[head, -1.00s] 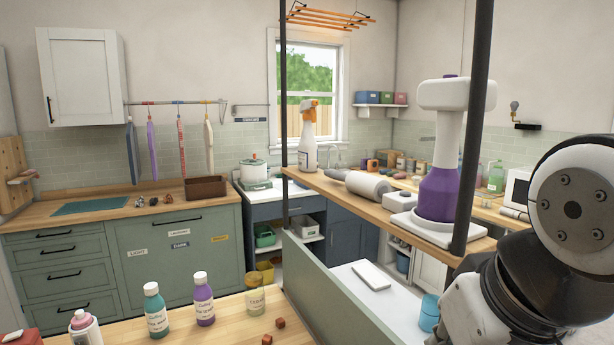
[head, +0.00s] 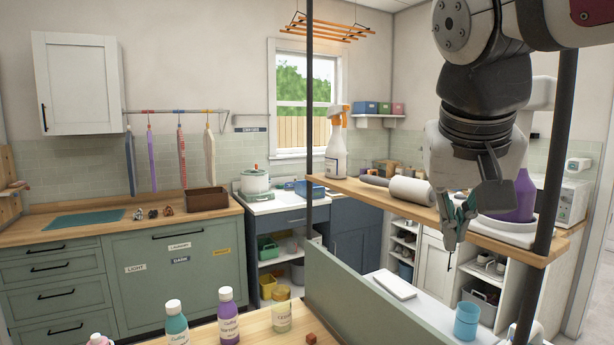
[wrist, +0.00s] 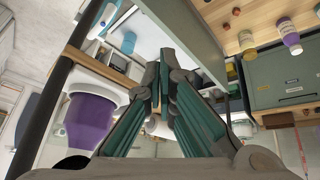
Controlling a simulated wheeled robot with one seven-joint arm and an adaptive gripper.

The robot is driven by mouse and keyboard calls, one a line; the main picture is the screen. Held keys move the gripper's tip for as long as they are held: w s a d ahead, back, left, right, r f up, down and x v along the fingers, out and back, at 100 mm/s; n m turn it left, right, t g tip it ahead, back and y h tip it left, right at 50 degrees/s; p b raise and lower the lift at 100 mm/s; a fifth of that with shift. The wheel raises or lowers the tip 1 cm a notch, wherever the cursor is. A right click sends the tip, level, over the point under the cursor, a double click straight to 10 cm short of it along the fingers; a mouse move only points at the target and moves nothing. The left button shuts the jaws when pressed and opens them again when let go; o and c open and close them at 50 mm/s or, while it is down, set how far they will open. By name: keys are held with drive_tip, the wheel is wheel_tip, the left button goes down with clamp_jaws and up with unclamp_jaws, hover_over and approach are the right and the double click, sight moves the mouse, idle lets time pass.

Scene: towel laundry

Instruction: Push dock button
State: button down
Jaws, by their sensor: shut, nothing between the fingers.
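The dock's white base (head: 505,232) stands on the right part of the raised wooden shelf. A purple container (head: 523,197) with a white top sits on it, partly hidden behind my arm. The purple container also shows at the left of the wrist view (wrist: 88,125). I cannot make out a button on the dock. My gripper (head: 452,236) is shut and empty, pointing down just in front of the shelf's edge, left of the dock in the head view. Its green-grey fingers (wrist: 164,75) come together in the wrist view. I cannot tell whether they touch anything.
Dark posts (head: 555,170) rise at both ends of the shelf (head: 375,193). A green panel (head: 350,290) runs below. Bottles (head: 228,315) stand on the near counter.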

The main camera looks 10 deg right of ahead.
drive_tip(key=w+d+r+m+g+h+b, duration=0.1)
drive_tip(key=w+d+r+m+h+b, duration=0.1)
drive_tip(key=w+d+r+m, duration=0.2)
drive_tip(key=w+d+r+m+h+b, duration=0.2)
drive_tip(key=w+r+m, duration=0.4)
drive_tip(key=w+r, duration=0.3)
drive_tip(key=shift+w+d+r+g+h, duration=0.2)
drive_tip(key=shift+w+d+g+h, duration=0.25)
drive_tip(key=shift+d, duration=0.6)
hover_over(463, 197)
wheel_tip(463, 197, down, 7)
drive_tip(key=shift+s+d+f, duration=0.15)
drive_tip(key=shift+f, duration=0.05)
drive_tip(key=shift+a+f+p, duration=0.2)
drive_tip(key=shift+f+p, duration=0.15)
drive_tip(key=shift+f, duration=1.6)
drive_tip(key=shift+f, duration=0.1)
